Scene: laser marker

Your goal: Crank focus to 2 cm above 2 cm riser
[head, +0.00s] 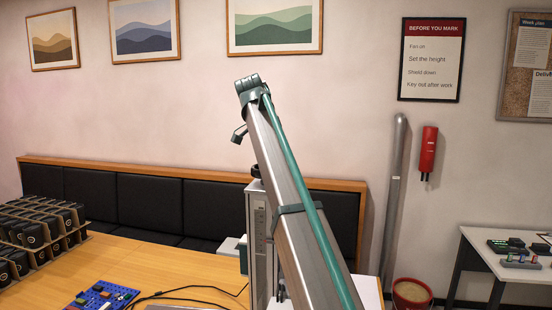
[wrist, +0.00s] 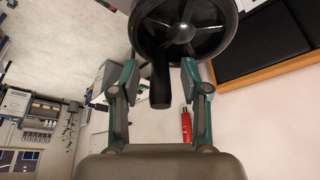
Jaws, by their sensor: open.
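The black handwheel (wrist: 182,12) with spokes fills the top of the wrist view. Its dark crank handle (wrist: 160,92) points toward my wrist. My gripper (wrist: 161,76) is open, with one finger on each side of the handle. Light gaps show beside the handle, so the fingers do not look closed on it. In the head view, the marker's grey column (head: 259,232) stands on the table with a black knob or wheel (head: 256,171) at its top. My arm covers much of the machine there. The riser and the laser head cannot be made out.
A dark padded bench (head: 150,205) runs behind. A white side table (head: 500,258) stands at the right. A red extinguisher (head: 428,150) hangs on the wall.

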